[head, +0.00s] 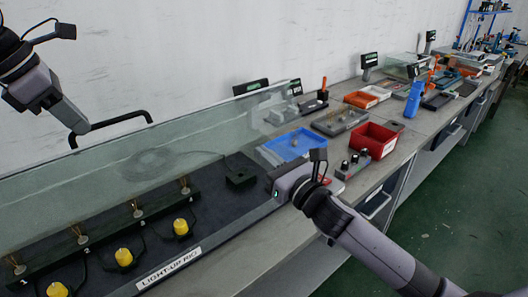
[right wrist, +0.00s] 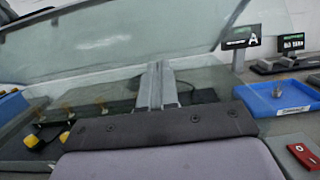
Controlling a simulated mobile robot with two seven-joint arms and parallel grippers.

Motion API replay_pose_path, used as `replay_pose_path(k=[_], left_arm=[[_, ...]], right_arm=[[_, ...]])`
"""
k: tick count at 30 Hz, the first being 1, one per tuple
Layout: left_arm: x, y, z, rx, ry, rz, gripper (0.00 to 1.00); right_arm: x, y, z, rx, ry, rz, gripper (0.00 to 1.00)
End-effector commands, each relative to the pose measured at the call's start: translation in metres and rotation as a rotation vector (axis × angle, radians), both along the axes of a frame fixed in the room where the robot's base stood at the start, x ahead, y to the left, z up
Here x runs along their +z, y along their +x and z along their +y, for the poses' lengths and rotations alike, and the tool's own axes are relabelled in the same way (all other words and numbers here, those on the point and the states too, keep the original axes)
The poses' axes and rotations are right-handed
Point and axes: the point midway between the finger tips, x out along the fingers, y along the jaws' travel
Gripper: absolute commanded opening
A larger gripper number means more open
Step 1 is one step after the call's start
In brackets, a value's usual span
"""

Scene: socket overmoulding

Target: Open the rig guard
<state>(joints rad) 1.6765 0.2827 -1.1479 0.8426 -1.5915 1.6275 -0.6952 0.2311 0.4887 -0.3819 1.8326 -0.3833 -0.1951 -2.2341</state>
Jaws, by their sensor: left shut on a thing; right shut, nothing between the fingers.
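The rig guard (head: 150,155) is a large clear pane over the light-up rig (head: 235,200). It stands tilted up, with its black bar handle (head: 120,118) at the upper edge. The pane also crosses the top of the right wrist view (right wrist: 120,35). My left gripper (head: 78,126) is shut on the handle near its left end; the exact finger contact is small in the picture. My right gripper (head: 274,184) is shut and empty over the right end of the rig. Its closed fingers show in the right wrist view (right wrist: 157,85).
Several yellow knobs (head: 124,257) and brass-tipped posts (head: 138,209) stand on the rig. A blue tray (head: 290,146), a red bin (head: 372,140) and a small box with black knobs (head: 352,163) lie beyond my right gripper. Open floor lies right of the bench.

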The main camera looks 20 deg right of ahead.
Motion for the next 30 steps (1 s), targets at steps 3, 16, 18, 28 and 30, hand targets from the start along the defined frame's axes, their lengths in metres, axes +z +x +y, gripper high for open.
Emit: replay_pose_path(k=[3, 16, 18, 28, 30], left_arm=[[-0.009, 0.005, 0.006, 0.019, 0.012, -0.002, 0.00], [-0.009, 0.005, 0.006, 0.019, 0.013, -0.001, 0.00], [-0.009, 0.005, 0.006, 0.019, 0.013, -0.001, 0.00], [-0.009, 0.005, 0.006, 0.019, 0.013, -0.001, 0.00], [-0.009, 0.005, 0.006, 0.019, 0.013, -0.001, 0.00]], right_arm=[[0.006, 0.004, 0.001, 0.001, -0.001, 0.000, 0.00], [0.008, 0.006, 0.002, 0.000, -0.001, 0.001, 0.00], [0.013, 0.007, 0.002, 0.000, -0.005, -0.003, 0.00], [0.030, 0.012, 0.004, 0.000, -0.002, -0.001, 0.00], [0.030, 0.012, 0.004, 0.000, -0.002, -0.002, 0.00]])
